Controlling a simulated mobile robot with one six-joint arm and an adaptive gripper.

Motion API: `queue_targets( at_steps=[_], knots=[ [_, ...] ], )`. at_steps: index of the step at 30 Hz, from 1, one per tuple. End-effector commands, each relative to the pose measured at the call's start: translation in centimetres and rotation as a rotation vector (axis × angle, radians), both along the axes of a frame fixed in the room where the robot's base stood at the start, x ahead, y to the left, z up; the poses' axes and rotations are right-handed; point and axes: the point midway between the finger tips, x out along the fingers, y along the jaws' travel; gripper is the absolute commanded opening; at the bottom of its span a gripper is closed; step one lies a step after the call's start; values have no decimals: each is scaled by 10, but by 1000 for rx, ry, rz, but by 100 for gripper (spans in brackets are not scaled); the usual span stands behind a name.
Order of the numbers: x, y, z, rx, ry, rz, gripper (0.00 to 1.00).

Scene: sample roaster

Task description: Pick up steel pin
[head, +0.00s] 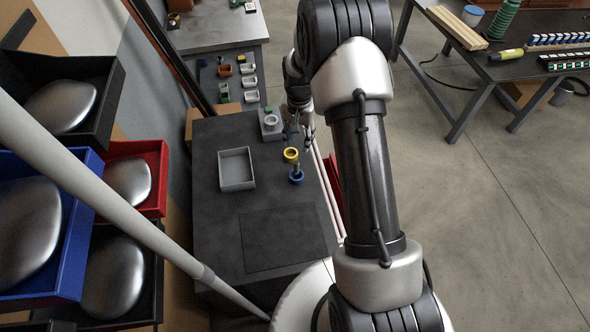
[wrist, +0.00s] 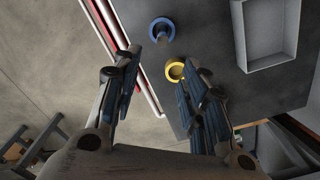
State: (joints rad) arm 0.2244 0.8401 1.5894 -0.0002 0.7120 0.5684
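A small steel pin (head: 297,166) stands at a blue ring (head: 296,178) on the dark table. In the wrist view the pin (wrist: 162,36) shows as a grey stub inside the blue ring (wrist: 154,23). A yellow ring (head: 291,155) sits close by; it also shows in the wrist view (wrist: 175,72), partly behind a finger. My gripper (head: 302,125) is above the table near its right edge, beyond the yellow ring. In the wrist view my gripper (wrist: 163,62) is open, with nothing between its fingers, and apart from the pin.
A grey open tray (head: 236,186) stands left of the rings. A grey block (head: 271,128) with a ring on top is at the table's far edge. A dark flat panel (head: 285,240) lies at the near end. Shelf bins (head: 60,230) line the left side.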

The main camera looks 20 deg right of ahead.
Motion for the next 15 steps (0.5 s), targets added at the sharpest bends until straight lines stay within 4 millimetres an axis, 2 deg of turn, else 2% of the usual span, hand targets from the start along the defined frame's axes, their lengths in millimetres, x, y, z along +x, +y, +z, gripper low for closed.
queue_targets(
  at_steps=[1, 7, 10, 15],
  knots=[
    [-1, 1, -16, 1, 5, 1, 40],
    [-1, 1, -59, 1, 4, 2, 40],
    [-1, 1, -74, 0, 1, 2, 40],
    [-1, 1, -86, 1, 1, 2, 40]
  ],
)
